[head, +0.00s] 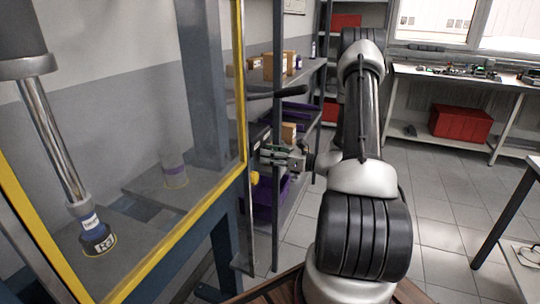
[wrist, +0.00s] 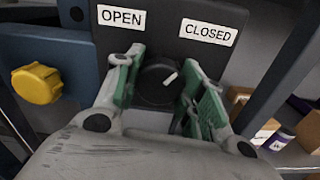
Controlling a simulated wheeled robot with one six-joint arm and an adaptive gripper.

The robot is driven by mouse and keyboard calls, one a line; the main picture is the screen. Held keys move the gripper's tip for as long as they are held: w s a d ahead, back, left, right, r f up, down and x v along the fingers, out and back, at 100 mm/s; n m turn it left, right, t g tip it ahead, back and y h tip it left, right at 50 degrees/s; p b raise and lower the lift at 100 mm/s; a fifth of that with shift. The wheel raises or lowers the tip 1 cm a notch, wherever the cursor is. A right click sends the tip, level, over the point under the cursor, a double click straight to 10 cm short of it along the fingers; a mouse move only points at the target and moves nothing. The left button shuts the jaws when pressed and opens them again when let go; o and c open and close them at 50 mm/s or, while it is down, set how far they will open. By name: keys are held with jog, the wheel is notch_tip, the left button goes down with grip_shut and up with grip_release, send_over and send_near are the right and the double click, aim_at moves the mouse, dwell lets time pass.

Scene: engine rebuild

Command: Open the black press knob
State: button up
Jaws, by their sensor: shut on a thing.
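The black press knob (wrist: 155,88) sits on a dark panel (wrist: 163,42) with white OPEN (wrist: 121,16) and CLOSED (wrist: 209,32) labels. Its white mark points up and right, toward CLOSED. My gripper (wrist: 161,84) is shut on the knob, with one green-padded finger on each side of it. In the head view my gripper (head: 283,155) is at the side of the press, beside its yellow-edged frame (head: 243,85). The knob cannot be made out there.
A yellow knob (wrist: 38,84) is on the blue press column, left of the panel. Behind my gripper are shelves with cardboard boxes (head: 290,64) and purple bins (head: 264,192). A red box (head: 460,122) sits under the rear bench.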

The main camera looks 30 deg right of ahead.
jog(key=shift+n, duration=0.3)
jog(key=n, duration=1.2)
jog(key=shift+n, duration=0.3)
dwell(0.4)
jog(key=o, duration=1)
jog(key=shift+o, duration=0.2)
jog(key=v, duration=1.2)
